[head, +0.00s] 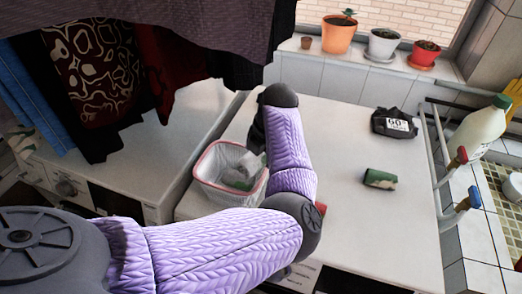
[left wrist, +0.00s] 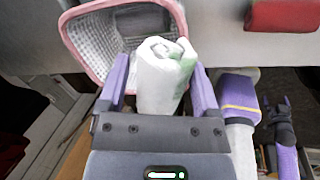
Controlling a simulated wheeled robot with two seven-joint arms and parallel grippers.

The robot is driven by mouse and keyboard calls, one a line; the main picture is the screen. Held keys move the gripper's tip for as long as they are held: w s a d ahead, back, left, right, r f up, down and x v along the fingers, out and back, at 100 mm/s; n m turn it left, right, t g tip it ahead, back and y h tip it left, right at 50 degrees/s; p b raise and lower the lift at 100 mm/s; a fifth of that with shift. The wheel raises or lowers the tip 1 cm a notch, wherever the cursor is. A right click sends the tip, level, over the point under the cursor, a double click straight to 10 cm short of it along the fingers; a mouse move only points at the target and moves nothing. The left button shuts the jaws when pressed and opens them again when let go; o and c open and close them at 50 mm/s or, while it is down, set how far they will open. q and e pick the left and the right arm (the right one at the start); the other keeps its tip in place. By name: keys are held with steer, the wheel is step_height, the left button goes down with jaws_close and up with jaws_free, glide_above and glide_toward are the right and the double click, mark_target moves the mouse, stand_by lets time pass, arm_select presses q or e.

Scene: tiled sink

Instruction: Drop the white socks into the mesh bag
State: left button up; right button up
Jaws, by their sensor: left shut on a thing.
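The white socks (left wrist: 163,75), a rolled bundle with pale green patches, are between the purple fingers of my left gripper (left wrist: 160,85), which is shut on them. The mesh bag (left wrist: 88,45) is a white mesh container with a pink rim, just beyond the socks in the left wrist view. In the head view the mesh bag (head: 208,190) stands open on the white surface, and my left gripper (head: 250,160) is at its opening, largely hidden by my wrist. A purple and dark part, possibly my right arm, shows small at the right of the left wrist view; its jaws are unclear.
A dark green roll (head: 380,178) and a black package (head: 394,122) lie on the white top at right. Dark clothes (head: 100,65) hang at upper left. Potted plants (head: 340,34) line the sill. A white bottle (head: 475,130) stands at right.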

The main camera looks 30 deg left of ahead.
arm_select(q)
steer(key=shift+f, duration=0.6)
steer(key=o, duration=1)
steer(key=shift+o, duration=0.2)
steer(key=v, duration=1.3)
steer(key=shift+r, duration=0.1)
